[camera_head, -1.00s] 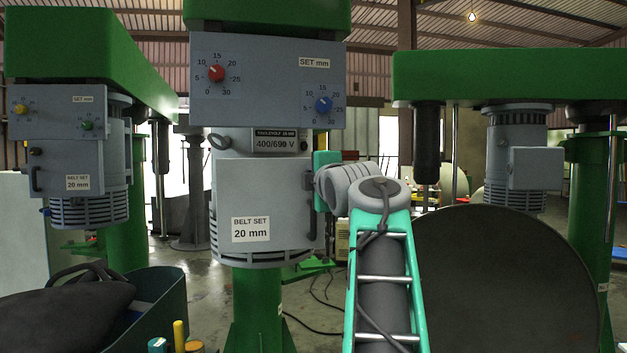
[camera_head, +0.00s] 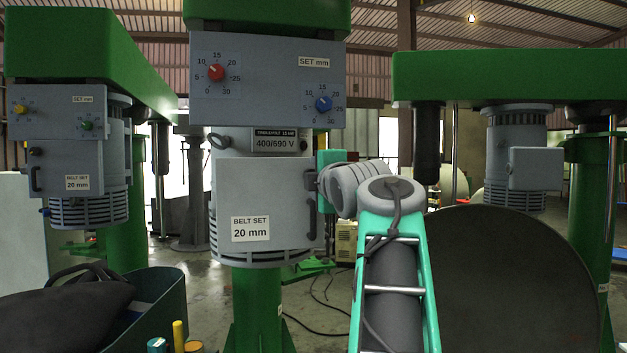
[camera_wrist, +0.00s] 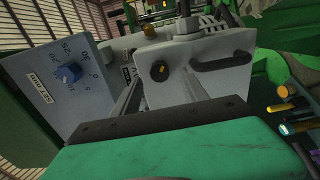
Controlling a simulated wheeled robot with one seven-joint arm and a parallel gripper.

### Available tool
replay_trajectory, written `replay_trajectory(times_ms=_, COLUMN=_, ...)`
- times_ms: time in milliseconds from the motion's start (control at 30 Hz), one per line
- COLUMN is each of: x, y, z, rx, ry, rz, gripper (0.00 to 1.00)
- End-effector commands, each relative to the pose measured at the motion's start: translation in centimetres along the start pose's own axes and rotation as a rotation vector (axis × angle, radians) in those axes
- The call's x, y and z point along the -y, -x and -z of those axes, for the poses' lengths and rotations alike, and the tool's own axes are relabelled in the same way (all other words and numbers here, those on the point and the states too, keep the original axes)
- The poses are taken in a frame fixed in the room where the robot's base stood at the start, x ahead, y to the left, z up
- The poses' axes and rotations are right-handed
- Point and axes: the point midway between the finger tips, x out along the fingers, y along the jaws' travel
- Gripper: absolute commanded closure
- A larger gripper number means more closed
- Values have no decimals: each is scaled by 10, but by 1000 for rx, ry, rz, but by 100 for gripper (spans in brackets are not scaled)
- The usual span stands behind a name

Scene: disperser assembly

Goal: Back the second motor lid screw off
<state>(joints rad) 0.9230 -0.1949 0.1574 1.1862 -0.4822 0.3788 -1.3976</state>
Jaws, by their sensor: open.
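The motor lid is a grey box (camera_head: 265,190) labelled "BELT SET 20 mm" on the middle machine. In the wrist view the lid (camera_wrist: 205,75) shows a dark round screw knob (camera_wrist: 158,70) and a black handle (camera_wrist: 222,60). The handle also shows in the head view (camera_head: 311,218); the knob there is hidden behind my gripper. My gripper (camera_head: 326,172) is at the lid's right side. In the wrist view my open gripper (camera_wrist: 160,92) faces the knob, with no clear sign of contact. Its fingertips are hard to make out.
A setting panel with a blue dial (camera_head: 323,104) overhangs the lid. A dark round disc (camera_head: 505,275) stands at right. A green bin (camera_head: 155,310) with a dark bag is at lower left, near a yellow cylinder (camera_head: 179,336). Similar machines stand on both sides.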

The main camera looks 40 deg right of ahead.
Motion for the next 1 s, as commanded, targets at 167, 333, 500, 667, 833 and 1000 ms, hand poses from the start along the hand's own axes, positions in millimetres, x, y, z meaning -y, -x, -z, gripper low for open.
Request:
replay_trajectory(times_ms=167, x=1, y=37, z=-2, rx=4, ry=1, rz=-1, gripper=49)
replay_trajectory(times_ms=333, x=1, y=49, z=0, rx=1, ry=0, rz=1, gripper=49)
replay_trajectory(times_ms=500, x=1, y=50, z=0, rx=0, ry=0, rz=1, gripper=49)
replay_trajectory(times_ms=667, x=0, y=49, z=0, rx=-1, ry=-2, rz=2, gripper=49)
replay_trajectory(times_ms=833, x=26, y=37, z=37, rx=-42, ry=-197, rz=123, gripper=49)
replay_trajectory(times_ms=1000, x=122, y=47, z=133, rx=-48, ry=-615, rz=482, gripper=49)
